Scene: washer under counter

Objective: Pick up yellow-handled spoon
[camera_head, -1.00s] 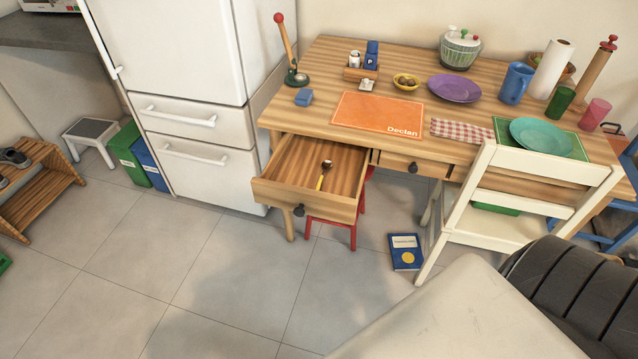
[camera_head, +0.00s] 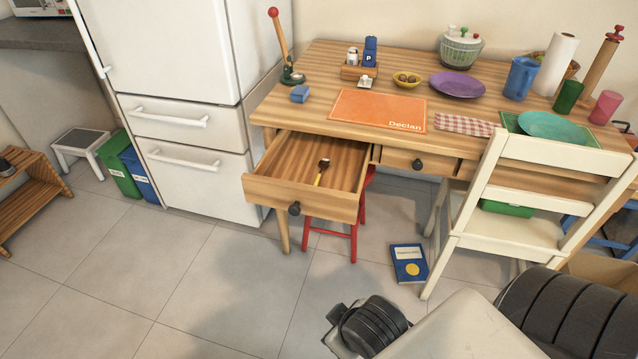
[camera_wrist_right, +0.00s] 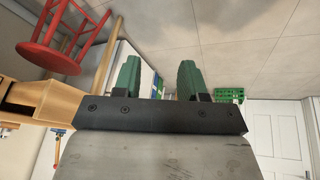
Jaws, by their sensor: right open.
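The yellow-handled spoon (camera_head: 319,177) lies in the open left drawer (camera_head: 300,196) of the wooden table, its dark bowl end pointing to the back and its handle to the front. My right gripper shows in the right wrist view (camera_wrist_right: 158,80) with its two green fingers apart and nothing between them. It is away from the drawer. In the head view only parts of my right arm show at the bottom right; its fingers are not seen there. My left gripper is in neither view.
A white chair (camera_head: 510,205) stands at the table's right front. A red stool (camera_head: 342,222) is under the drawer, and a blue book (camera_head: 408,264) lies on the floor. The fridge (camera_head: 185,110) is left of the table. The floor before the drawer is clear.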

